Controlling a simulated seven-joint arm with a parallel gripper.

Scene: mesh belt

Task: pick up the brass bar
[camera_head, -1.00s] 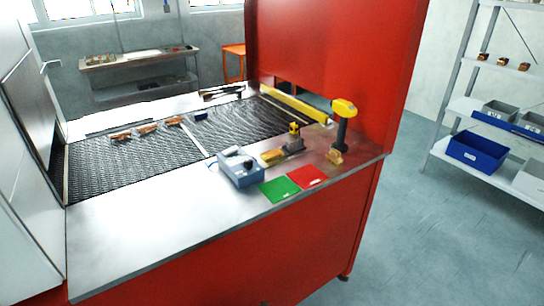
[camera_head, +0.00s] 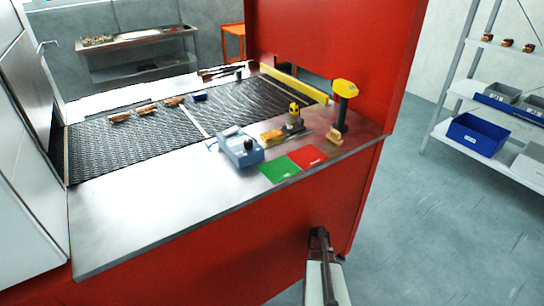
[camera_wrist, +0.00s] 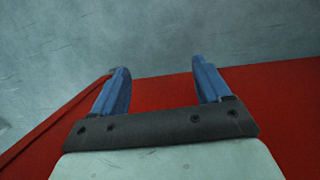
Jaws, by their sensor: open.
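A brass-coloured bar (camera_head: 272,136) lies on the steel ledge in front of the mesh belt, between the blue-grey meter box and a small stand with a yellow top. A second brass-toned block (camera_head: 334,135) sits to its right by the foot of the yellow-headed post. I cannot tell for sure which is the brass bar. My gripper (camera_head: 319,234) is low in front of the red housing, below the ledge and apart from both pieces. In the wrist view my gripper (camera_wrist: 157,72) has two blue fingers spread apart with nothing between them; floor and red panel show beyond.
The mesh belt (camera_head: 120,150) carries several copper-coloured pieces and a small blue one. The meter box (camera_head: 241,149), green pad (camera_head: 280,169), red pad (camera_head: 307,157) and yellow-headed post (camera_head: 343,105) crowd the ledge's right end. The ledge's left front (camera_head: 130,220) is bare.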

